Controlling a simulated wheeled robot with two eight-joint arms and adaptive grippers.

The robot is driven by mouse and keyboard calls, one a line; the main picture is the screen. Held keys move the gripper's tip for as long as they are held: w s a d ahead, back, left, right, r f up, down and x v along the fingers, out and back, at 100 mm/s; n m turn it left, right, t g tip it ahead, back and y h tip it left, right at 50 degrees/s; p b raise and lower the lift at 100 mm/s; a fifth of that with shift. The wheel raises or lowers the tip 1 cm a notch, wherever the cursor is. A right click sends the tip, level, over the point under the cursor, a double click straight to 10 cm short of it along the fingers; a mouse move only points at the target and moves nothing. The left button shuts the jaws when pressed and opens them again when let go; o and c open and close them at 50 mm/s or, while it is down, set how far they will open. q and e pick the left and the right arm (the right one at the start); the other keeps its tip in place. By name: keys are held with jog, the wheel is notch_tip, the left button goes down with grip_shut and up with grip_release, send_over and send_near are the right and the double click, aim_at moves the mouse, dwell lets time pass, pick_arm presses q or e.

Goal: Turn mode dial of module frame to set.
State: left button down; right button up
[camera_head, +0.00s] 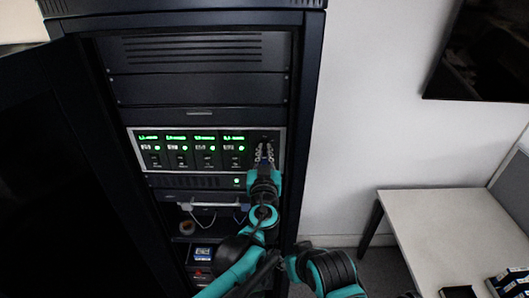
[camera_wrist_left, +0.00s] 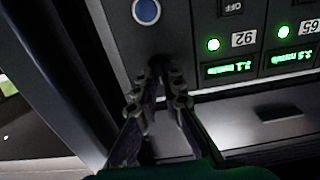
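The module frame (camera_head: 131,164) is a pale-edged unit in the dark rack, with several modules showing green displays and lights. My left gripper (camera_head: 264,150) is in front of its right end section, right of the modules. In the left wrist view, the two fingers of my left gripper (camera_wrist_left: 155,90) are apart, pointing at the panel. A small dark knob, seemingly the mode dial (camera_wrist_left: 157,66), shows just beyond and between the fingertips. I cannot tell whether they touch it. Its setting marks are not readable.
A blue round button (camera_wrist_left: 146,12) is on the same panel section. The open rack door (camera_head: 70,170) stands at the left. A white table (camera_head: 450,225) is at the right, below a dark wall screen (camera_head: 480,55). Lower rack shelves hold cables and small items.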

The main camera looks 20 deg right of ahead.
pick_arm(q)
jog(key=shift+m, duration=0.4)
jog(key=m+b, duration=0.2)
jog(key=m, duration=0.2)
jog(key=shift+d+m, duration=0.1)
jog(key=shift+m, duration=0.2)
jog(key=m+b, duration=0.1)
jog(key=m, duration=0.2)
jog(key=shift+m, duration=0.3)
jog(key=shift+m+b, duration=0.4)
jog(key=shift+m, duration=1)
jog(key=c, duration=1.6)
grip_release()
jog(key=shift+f, duration=0.1)
jog(key=shift+c, duration=0.2)
